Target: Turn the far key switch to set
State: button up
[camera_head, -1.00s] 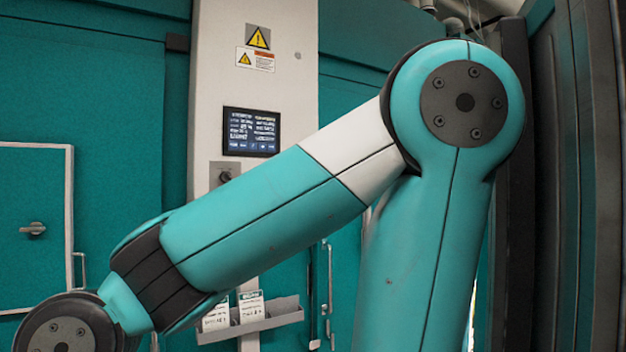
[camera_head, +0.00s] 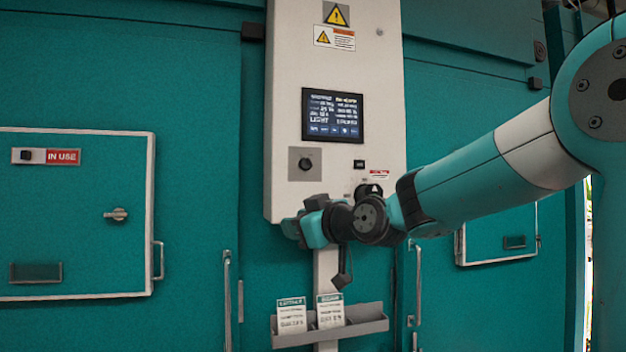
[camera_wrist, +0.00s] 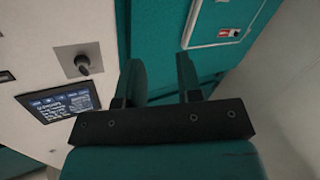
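A black rotary switch on a square grey plate (camera_head: 305,163) sits on the white control column, left below the screen. Its knob also shows in the wrist view (camera_wrist: 82,65), at upper left, with a pointer part slanting down. I cannot tell whether this is the far key switch, nor read its setting. My gripper (camera_head: 292,228) is at the column's lower end, below the switch and apart from it. In the wrist view my gripper (camera_wrist: 160,72) has its two teal fingers spread with nothing between them, to the right of the knob.
A lit screen (camera_head: 333,115) is on the column; the wrist view shows it too (camera_wrist: 60,103). A small red-white label (camera_head: 379,174) is beside my arm. A leaflet tray (camera_head: 350,328) hangs below. A chamber door with an IN USE sign (camera_head: 62,156) is left.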

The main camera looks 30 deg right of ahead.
aim_at(311, 163)
jog(key=w+d+r+t+h, duration=0.1)
jog(key=d+r+t+h, duration=0.4)
jog(key=d+r, duration=0.5)
jog(key=p+x, duration=0.2)
jog(key=x, duration=0.3)
jog(key=f+p+x, duration=0.1)
jog(key=p+x, duration=0.2)
jog(key=x, duration=0.2)
jog(key=d+p+x, duration=0.1)
jog(key=p+x, duration=0.2)
jog(key=x, duration=0.2)
jog(key=shift+w+d+f, duration=0.1)
jog(key=shift+w+f, duration=0.2)
jog(key=shift+w, duration=0.1)
jog(key=shift+w+p, duration=0.4)
jog(key=shift+w, duration=0.05)
jog(key=shift+m, duration=0.3)
jog(key=c, duration=0.6)
